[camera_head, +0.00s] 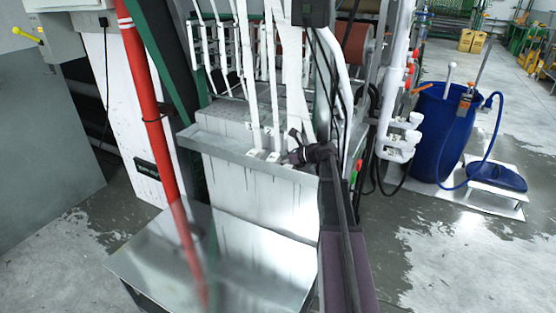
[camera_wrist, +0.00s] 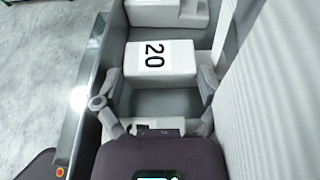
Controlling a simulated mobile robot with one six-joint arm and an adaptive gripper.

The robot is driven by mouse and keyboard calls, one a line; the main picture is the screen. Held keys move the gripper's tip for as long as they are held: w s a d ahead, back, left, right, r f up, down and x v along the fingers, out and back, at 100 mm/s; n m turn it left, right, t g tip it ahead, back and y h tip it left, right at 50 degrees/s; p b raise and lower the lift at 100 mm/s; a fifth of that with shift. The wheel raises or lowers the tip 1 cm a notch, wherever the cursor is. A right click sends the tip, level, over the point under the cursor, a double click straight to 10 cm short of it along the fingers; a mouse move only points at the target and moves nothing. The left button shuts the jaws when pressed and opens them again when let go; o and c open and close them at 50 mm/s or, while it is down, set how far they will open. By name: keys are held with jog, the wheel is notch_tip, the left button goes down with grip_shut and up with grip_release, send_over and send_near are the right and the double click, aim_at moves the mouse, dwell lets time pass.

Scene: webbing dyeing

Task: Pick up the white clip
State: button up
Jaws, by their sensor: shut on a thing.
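The white clip (camera_wrist: 160,62) is a pale block with a black "20" label in the wrist view. My gripper (camera_wrist: 155,84) has one grey finger on each side of it, shut on the clip. In the head view my gripper (camera_head: 301,148) is at the front rim of the grey metal tank (camera_head: 258,188), at the right end of a row of small white clips (camera_head: 256,153). There the held clip is mostly hidden by my gripper.
White webbing straps (camera_head: 273,80) hang down to the tank rim, and one runs close along the right in the wrist view (camera_wrist: 275,90). A red pole (camera_head: 148,95) stands at the left. White pipes (camera_head: 392,100) and a blue barrel (camera_head: 440,130) stand at the right.

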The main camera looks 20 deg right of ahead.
jog(key=shift+r, duration=0.1)
jog(key=shift+s+a+r+p, duration=0.1)
jog(key=shift+a+r+p, duration=0.1)
jog(key=shift+r+p, duration=0.25)
notch_tip(320, 180, up, 6)
jog(key=p, duration=0.6)
jog(key=s+a, duration=1.2)
jog(key=a, duration=0.3)
jog(key=shift+a, duration=0.2)
jog(key=shift+f, duration=0.1)
jog(key=w+d, duration=0.4)
jog(key=d, duration=0.1)
jog(key=w+d+f+b, duration=0.1)
jog(key=w+d, duration=0.3)
jog(key=d, duration=0.1)
jog(key=w+d, duration=0.4)
jog(key=d, duration=0.1)
jog(key=shift+d+f+b, duration=0.3)
jog(key=shift+f, duration=0.05)
jog(key=shift+f+b, duration=0.75)
